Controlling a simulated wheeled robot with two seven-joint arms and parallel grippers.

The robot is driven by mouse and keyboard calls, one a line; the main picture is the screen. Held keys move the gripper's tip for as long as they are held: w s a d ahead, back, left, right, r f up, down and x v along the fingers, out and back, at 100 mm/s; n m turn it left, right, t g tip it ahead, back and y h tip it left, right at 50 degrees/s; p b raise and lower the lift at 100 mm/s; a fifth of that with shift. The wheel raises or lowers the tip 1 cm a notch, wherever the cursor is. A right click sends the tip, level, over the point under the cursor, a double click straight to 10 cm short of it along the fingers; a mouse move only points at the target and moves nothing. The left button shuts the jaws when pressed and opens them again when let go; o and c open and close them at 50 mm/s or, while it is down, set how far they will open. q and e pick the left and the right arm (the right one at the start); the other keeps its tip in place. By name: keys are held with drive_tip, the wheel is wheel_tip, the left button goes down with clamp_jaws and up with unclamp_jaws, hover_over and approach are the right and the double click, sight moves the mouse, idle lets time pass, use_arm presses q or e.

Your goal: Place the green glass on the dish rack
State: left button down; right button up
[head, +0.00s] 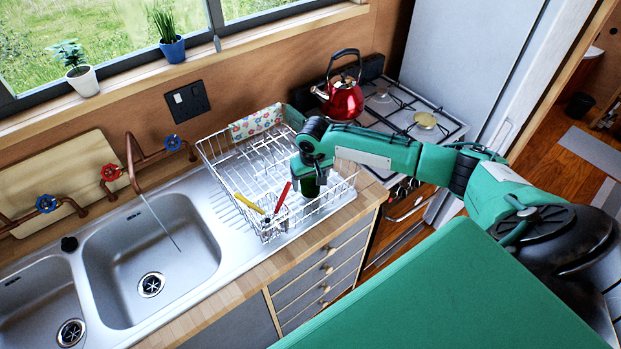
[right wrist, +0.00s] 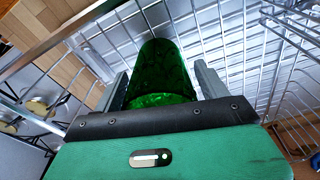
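The dish rack (head: 226,160) is a white wire rack on the counter, right of the sink. My right gripper (head: 311,172) points down into the right part of the rack. The green glass (head: 310,187) is below and between its fingers, low among the wires. In the right wrist view the green glass (right wrist: 162,72) lies between the two fingers of my right gripper (right wrist: 165,85), which appear to touch its sides. Rack wires lie behind and around it. Whether the glass bottom touches the rack is hidden. My left gripper is out of view.
A yellow-handled and a red-handled utensil (head: 283,197) stand in the rack's front holder. A patterned cloth (head: 256,123) hangs at the rack's back. A red kettle (head: 343,98) stands on the stove (head: 420,128) behind my right arm.

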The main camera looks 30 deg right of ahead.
drive_tip(key=shift+o, duration=0.2)
drive_tip(key=shift+r, duration=0.15)
wheel_tip(320, 180, up, 12)
drive_tip(key=s+b, duration=0.1)
drive_tip(key=b, duration=0.2)
drive_tip(key=shift+s+a, duration=0.15)
drive_tip(key=shift+s, duration=0.05)
idle(0.4)
